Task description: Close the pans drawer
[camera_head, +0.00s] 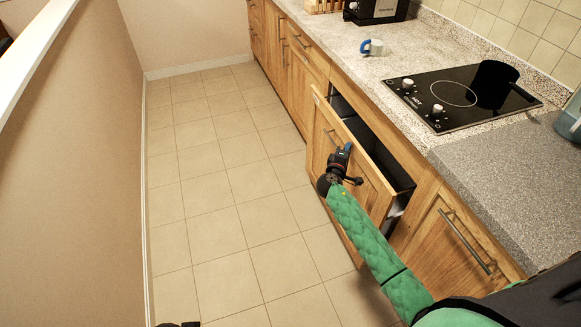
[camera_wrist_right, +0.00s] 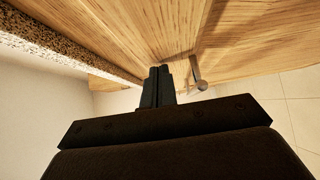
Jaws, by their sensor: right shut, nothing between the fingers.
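The pans drawer (camera_head: 321,122) stands pulled out under the cooktop, with a wooden front and a dark interior (camera_head: 372,148). Its inside is only partly visible. My right gripper (camera_head: 344,155) is at the outer side of the drawer front, shut and empty. In the right wrist view its fingers (camera_wrist_right: 159,74) are together, pointing at a wooden surface, with a metal bar handle (camera_wrist_right: 197,75) just to their right. I cannot tell whether the fingertips touch the wood. My left gripper is not recognisable in view.
The cooktop (camera_head: 455,92) is set in the counter above the drawer, with a dark pot (camera_head: 493,82) on it. A blue and white mug (camera_head: 372,47) stands farther back. A closed cabinet (camera_head: 450,240) is nearer me. The tiled floor (camera_head: 225,190) left of the drawer is clear up to the wall.

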